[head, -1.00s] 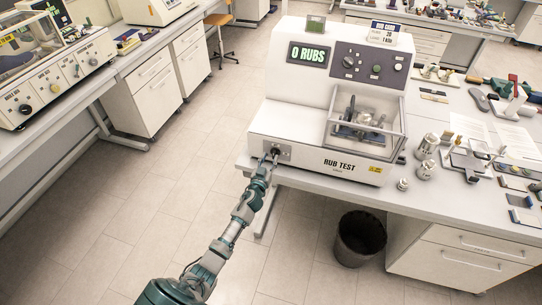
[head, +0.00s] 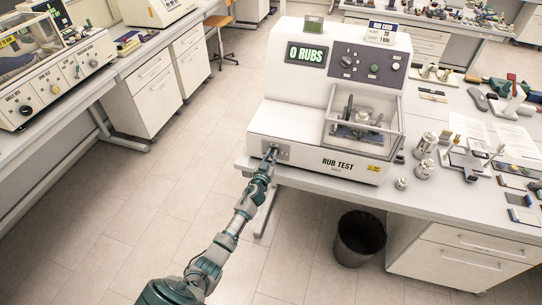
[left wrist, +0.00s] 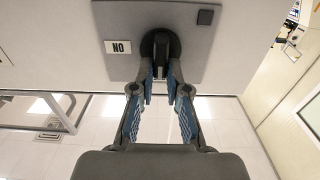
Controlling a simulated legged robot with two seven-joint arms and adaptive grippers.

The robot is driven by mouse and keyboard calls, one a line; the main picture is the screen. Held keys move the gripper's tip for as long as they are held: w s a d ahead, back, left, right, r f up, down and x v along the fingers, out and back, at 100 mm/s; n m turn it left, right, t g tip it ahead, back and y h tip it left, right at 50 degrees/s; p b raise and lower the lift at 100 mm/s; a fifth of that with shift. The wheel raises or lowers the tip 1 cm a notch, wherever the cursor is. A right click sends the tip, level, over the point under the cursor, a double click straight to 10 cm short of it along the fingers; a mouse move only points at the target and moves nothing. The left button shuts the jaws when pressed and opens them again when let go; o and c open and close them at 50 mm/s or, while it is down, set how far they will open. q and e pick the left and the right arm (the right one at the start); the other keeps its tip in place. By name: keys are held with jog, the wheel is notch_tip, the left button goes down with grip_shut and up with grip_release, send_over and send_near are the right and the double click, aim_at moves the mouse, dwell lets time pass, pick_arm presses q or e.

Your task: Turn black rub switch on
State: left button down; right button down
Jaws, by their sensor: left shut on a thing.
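The white rub test machine (head: 300,165) stands on the bench in the head view, its display reading 0 RUBS. The black rub switch (left wrist: 161,47) is a knob on a grey plate (left wrist: 200,60) low on the machine. A small label (left wrist: 118,47) beside it reads NO in the left wrist view. My left gripper (left wrist: 161,72) has its two fingertips closed on the knob's bar, one on each side. In the head view the left gripper (head: 271,157) reaches the machine's lower left front and largely hides the switch. My right gripper is not in view.
A clear case (head: 364,125) covers the rubbing parts. Metal weights (head: 426,145) and other tools stand right of the machine. A dark bin (head: 360,238) stands on the floor under the bench (head: 400,205). The floor left of my arm is clear.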

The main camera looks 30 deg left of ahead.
pick_arm(q)
jog(key=m, duration=0.4)
jog(key=d+f+m+b, duration=0.1)
jog(key=m, duration=0.4)
jog(key=m+b, duration=0.1)
jog(key=m, duration=0.3)
jog(key=shift+w+d+f, duration=0.15)
jog(key=shift+d+f, duration=0.05)
jog(key=shift+d, duration=0.05)
jog(key=shift+f+m+b, duration=0.15)
jog(key=shift+f+m, duration=0.05)
jog(key=shift+m, duration=1)
jog(key=shift+f+m+b, duration=0.15)
jog(key=shift+m, duration=1.05)
jog(key=shift+d+f, duration=0.1)
jog(key=c, duration=1.2)
grip_release()
jog(key=shift+o, duration=0.2)
jog(key=shift+w, duration=0.1)
